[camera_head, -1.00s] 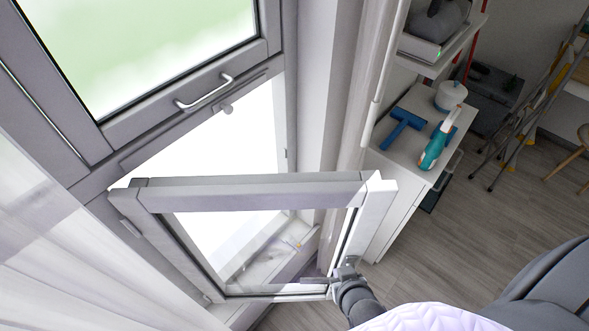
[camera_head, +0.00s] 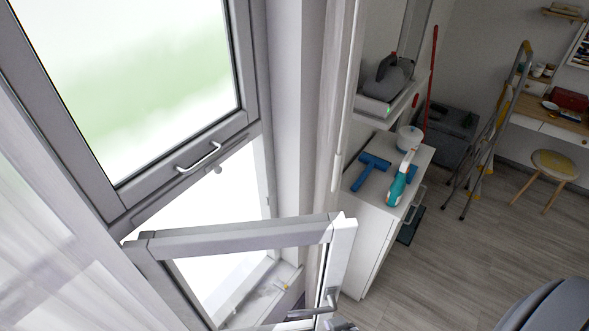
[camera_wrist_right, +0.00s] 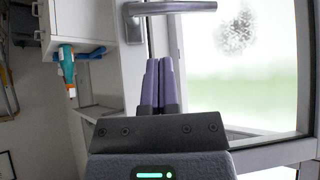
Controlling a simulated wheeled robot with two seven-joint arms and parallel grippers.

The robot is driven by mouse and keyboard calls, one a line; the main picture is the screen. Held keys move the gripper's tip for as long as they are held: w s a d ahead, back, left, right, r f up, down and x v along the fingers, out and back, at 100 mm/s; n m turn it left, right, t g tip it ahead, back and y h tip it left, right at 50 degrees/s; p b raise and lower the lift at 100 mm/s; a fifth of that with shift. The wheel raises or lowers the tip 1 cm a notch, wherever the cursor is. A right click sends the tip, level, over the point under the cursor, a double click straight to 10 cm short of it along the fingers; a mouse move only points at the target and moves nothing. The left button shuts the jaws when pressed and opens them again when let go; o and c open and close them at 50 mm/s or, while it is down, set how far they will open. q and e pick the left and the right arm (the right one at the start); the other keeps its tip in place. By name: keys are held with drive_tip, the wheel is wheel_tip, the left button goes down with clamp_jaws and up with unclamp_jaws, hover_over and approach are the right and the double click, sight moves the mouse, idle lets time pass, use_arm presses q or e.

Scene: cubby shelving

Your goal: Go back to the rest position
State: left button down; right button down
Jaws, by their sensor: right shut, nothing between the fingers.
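The grey-framed lower window sash (camera_head: 240,238) stands swung open into the room. Its lever handle (camera_head: 326,302) is on the right upright. My right gripper shows in the right wrist view (camera_wrist_right: 157,82) with its two purple-grey fingers together and nothing between them. The handle also shows in the right wrist view (camera_wrist_right: 170,8), beyond the fingertips and apart from them. In the head view only a small dark piece of the right arm shows at the bottom edge below the handle. My left gripper is not in view.
A white cabinet (camera_head: 375,225) right of the window holds a blue squeegee (camera_head: 370,168), a teal-and-white spray bottle (camera_head: 401,180) and a white round pot (camera_head: 409,138). A stepladder (camera_head: 490,130), a stool (camera_head: 555,164) and a desk stand farther back. The wooden floor (camera_head: 450,260) between is open.

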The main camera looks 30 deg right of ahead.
drive_tip(key=s+f+n+g+b, duration=0.1)
drive_tip(key=s+f+g+b, duration=0.1)
drive_tip(key=s+f+b, duration=0.4)
drive_tip(key=s+a+f+n+g+y+b, duration=0.1)
drive_tip(key=s+f+n+g+b, duration=0.1)
drive_tip(key=s+f+b, duration=0.5)
drive_tip(key=s+f+n+g+b, duration=0.1)
drive_tip(key=s+f+g+b, duration=0.2)
drive_tip(key=f+b, duration=1)
drive_tip(key=s+f, duration=0.3)
drive_tip(key=f, duration=0.9)
drive_tip(key=shift+s+a+f+n+g+b, duration=0.25)
drive_tip(key=shift+s+n+g+b, duration=0.1)
drive_tip(key=shift+n+g+b, duration=0.05)
